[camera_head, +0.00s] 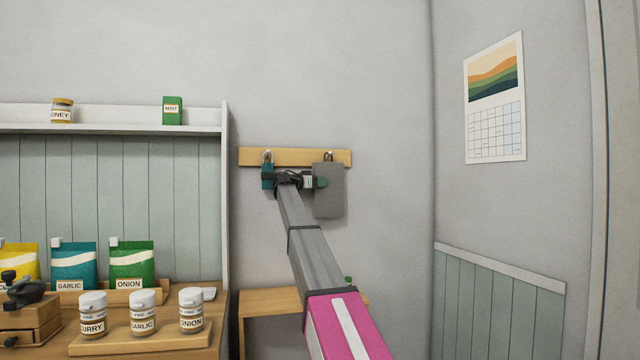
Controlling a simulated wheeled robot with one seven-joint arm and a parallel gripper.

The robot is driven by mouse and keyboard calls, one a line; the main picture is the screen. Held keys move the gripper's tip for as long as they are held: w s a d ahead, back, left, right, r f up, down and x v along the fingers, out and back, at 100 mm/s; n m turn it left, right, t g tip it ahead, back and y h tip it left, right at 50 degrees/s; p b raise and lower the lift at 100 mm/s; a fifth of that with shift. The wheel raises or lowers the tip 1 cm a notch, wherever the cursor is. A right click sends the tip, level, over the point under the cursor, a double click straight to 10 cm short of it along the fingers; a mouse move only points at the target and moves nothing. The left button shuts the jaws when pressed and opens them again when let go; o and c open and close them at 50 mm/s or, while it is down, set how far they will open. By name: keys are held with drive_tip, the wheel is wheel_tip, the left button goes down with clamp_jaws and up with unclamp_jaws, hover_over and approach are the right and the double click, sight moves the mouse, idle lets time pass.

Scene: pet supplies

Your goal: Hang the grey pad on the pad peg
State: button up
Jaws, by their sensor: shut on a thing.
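The grey pad (329,198) is a flat dark-grey rectangle, upright against the wall below the right end of a wooden peg rail (295,155). The right peg (328,156) shows just above the pad's top edge; I cannot tell whether the pad hangs on it. My gripper (318,181) is at the pad's upper left part and is shut on it. The exact grip is small and partly hidden by my arm. A teal item (267,177) is under the left peg (267,155), close to my wrist.
A small wooden table (268,301) stands below the rail. At left, a counter holds labelled jars (142,312), seed-like packets (132,265) and a grinder (30,305). A shelf side panel (226,195) rises left of the rail. Wall right of the pad is clear up to the corner.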

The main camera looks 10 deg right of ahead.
idle(0.3)
drive_tip(key=o, duration=1.1)
drive_tip(key=v, duration=1.1)
drive_tip(key=shift+s, duration=0.15)
